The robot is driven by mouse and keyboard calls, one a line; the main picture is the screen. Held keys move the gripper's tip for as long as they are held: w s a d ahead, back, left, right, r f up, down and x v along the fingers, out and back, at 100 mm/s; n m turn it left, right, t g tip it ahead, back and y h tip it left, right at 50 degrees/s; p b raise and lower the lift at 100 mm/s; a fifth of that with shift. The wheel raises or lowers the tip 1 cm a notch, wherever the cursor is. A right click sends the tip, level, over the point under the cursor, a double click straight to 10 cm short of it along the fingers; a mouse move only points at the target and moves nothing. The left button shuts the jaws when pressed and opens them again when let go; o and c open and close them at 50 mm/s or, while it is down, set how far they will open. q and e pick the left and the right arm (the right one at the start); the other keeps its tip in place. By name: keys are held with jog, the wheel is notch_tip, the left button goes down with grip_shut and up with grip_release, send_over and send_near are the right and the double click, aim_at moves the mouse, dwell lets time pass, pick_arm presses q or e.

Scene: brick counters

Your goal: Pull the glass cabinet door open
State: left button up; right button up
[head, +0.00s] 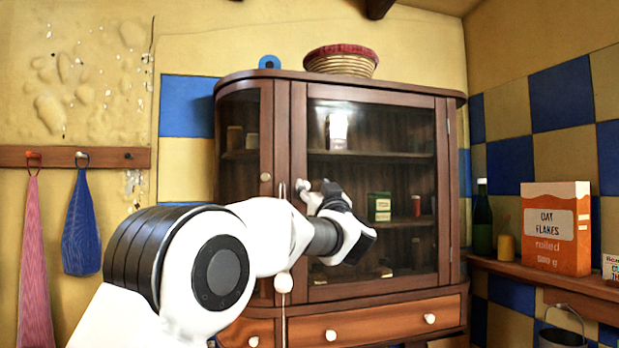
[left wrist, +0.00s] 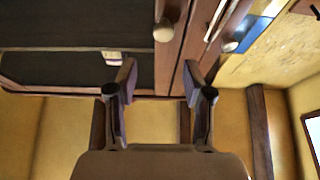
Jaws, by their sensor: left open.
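The dark wooden cabinet (head: 300,90) stands against the far wall. Its wide glass door (head: 385,125) looks closed, with shelves behind the pane. Left of the pane a thin, light upright bar (head: 283,325) shows, partly hidden by my arm. A pale round knob (head: 266,177) sits on the narrower left part. My left gripper (head: 318,190) is in front of the glass, right of the bar. In the left wrist view its fingers (left wrist: 158,78) are apart with nothing held between them. A knob (left wrist: 163,32) and the bar (left wrist: 214,22) show beyond them. My right gripper is not in view.
A woven basket (head: 341,62) stands on the cabinet. Drawers with pale knobs (head: 429,318) lie below the door. A counter at right holds a green bottle (head: 482,220) and an oat flakes box (head: 556,229). Cloths (head: 81,228) hang at left.

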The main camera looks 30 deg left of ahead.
aim_at(308, 188)
pick_arm(q)
jog(key=w+a, duration=0.2)
jog(key=a, duration=0.1)
jog(key=w+a+f+p, duration=0.1)
jog(key=w+a, duration=0.1)
jog(key=shift+a, duration=0.2)
jog(key=shift+s+d+r, duration=0.5)
jog(key=shift+s+d, duration=0.05)
jog(key=shift+d, duration=0.15)
jog(key=c, duration=0.4)
jog(key=shift+s+d+r, duration=0.1)
jog(key=shift+d, duration=0.15)
jog(key=c, duration=0.5)
jog(key=shift+a, duration=0.15)
grip_shut()
